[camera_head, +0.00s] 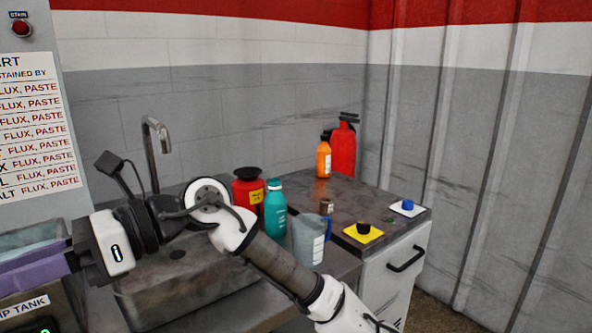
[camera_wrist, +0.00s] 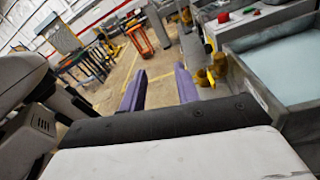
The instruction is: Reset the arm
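My arm reaches across the sink in the head view, bent, with its wrist toward the left edge. My gripper (camera_wrist: 160,80) shows two purple fingers in the wrist view. They stand apart with only floor visible between them, so it is open and empty. In the head view a purple finger (camera_head: 40,270) shows at the left edge, over the tank area; the fingertips are cut off there. In the wrist view the fingers point out over the floor, left of a machine with a pale blue tank surface (camera_wrist: 285,68).
The sink (camera_head: 185,295) has a tall faucet (camera_head: 150,150) behind my arm. A red container (camera_head: 247,190), teal bottle (camera_head: 275,212) and grey pitcher (camera_head: 308,240) stand close to my arm. An orange bottle (camera_head: 324,160) and fire extinguisher (camera_head: 343,150) stand farther back. Open floor (camera_wrist: 120,75) shows ahead.

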